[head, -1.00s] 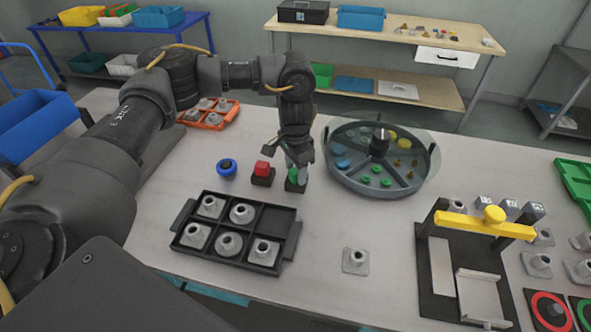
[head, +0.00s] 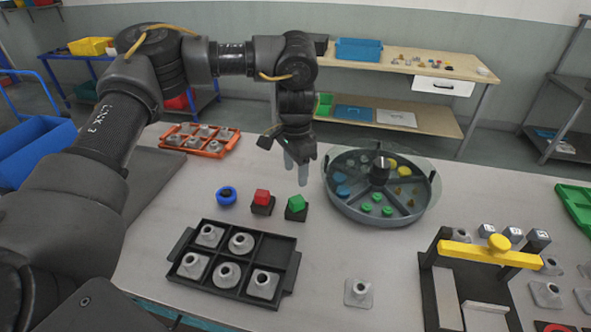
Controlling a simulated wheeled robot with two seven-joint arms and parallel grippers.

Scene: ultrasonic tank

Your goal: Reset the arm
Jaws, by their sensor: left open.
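My left arm comes in from the left, and its left gripper (head: 295,170) points down above the table (head: 335,245). It is open and empty, a little above and behind a green button (head: 296,203) on a black base, apart from it. A red button (head: 262,197) on a similar base and a blue round button (head: 226,196) stand to the left of the green one. My right gripper is not in view.
A round divided tank (head: 380,185) with small parts stands right of the gripper. A black tray (head: 281,245) with several grey parts lies in front. An orange tray (head: 211,152) lies behind left. A fixture with a yellow bar (head: 480,254) stands at the right.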

